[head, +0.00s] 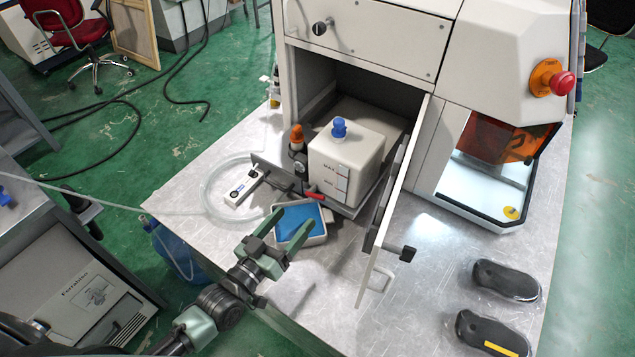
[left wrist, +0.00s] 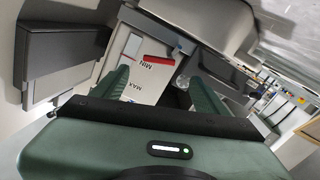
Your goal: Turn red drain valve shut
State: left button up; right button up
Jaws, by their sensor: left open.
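The red drain valve (head: 314,195) is a small red lever low at the front of the white tank (head: 345,155), which has a blue cap and a level label. My left gripper (head: 295,217) is open and empty. In the head view its green fingers point up toward the tank, over the blue-lined tray (head: 318,238), with the valve a little beyond the fingertips. In the left wrist view the open fingers (left wrist: 160,85) frame the tank's MIN/MAX label (left wrist: 145,75), seen upside down. My right gripper is not in view.
The tank stands in an open machine bay whose door (head: 395,190) swings out at right. An orange-capped bottle (head: 297,139) is left of the tank. A white device (head: 244,188) and a clear hose (head: 212,190) lie at left. Two dark objects (head: 505,280) lie front right.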

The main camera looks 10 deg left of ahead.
aim_at(314, 196)
pick_arm(q)
jog(key=p+x, duration=0.1)
jog(key=x, duration=0.6)
jog(key=shift+w+d, duration=0.15)
